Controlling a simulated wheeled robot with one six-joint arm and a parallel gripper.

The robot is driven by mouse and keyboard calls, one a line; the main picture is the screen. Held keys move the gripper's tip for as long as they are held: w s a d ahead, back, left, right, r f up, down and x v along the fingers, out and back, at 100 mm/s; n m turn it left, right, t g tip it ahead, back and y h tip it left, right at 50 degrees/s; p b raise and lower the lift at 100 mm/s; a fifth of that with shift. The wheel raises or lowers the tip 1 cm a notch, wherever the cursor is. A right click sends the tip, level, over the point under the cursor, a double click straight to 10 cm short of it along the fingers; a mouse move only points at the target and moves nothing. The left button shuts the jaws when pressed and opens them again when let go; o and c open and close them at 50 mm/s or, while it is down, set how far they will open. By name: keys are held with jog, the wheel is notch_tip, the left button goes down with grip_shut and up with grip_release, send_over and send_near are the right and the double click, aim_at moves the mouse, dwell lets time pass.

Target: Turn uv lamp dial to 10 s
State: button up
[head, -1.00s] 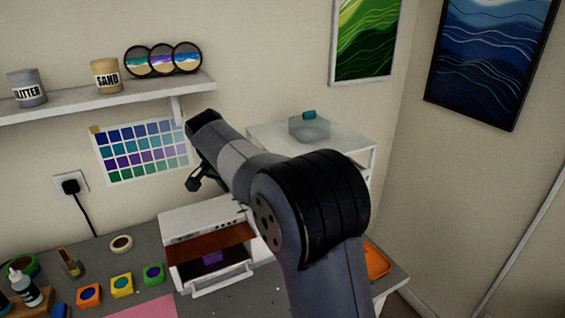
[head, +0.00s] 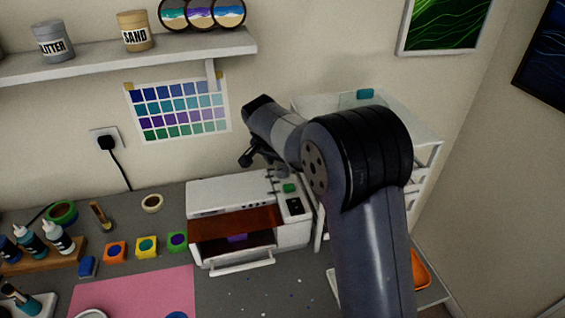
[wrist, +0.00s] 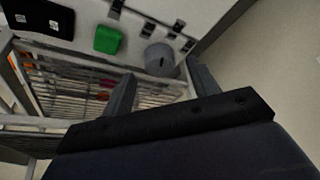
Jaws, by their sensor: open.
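The UV lamp (head: 228,193) is a white box on the grey bench, with an orange-brown window and an open front drawer holding a purple piece. Its green button (head: 289,188) and black panel (head: 294,206) show at its right end. In the wrist view, the grey round dial (wrist: 158,60) sits beside the green button (wrist: 107,40), with a dark mark on its face. My gripper (wrist: 160,84) is open, its two fingers pointing toward the dial with the dial roughly between their tips. They appear apart from it. The dial setting is unreadable.
A white rack (head: 425,140) stands right of the lamp, with an orange tray (head: 420,270) low down. Paint pots, bottles and a pink mat (head: 140,292) lie to the left. A shelf (head: 130,60) with jars hangs above.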

jog(key=shift+x, duration=1.15)
jog(key=c, duration=1)
jog(key=shift+d+f+n+t+y+b, duration=0.1)
jog(key=shift+n+t+y+b, duration=0.25)
jog(key=shift+n+b, duration=0.35)
jog(key=shift+n+y+b, duration=0.3)
jog(key=shift+n+y, duration=0.25)
jog(key=shift+n, duration=1.05)
jog(key=o, duration=1)
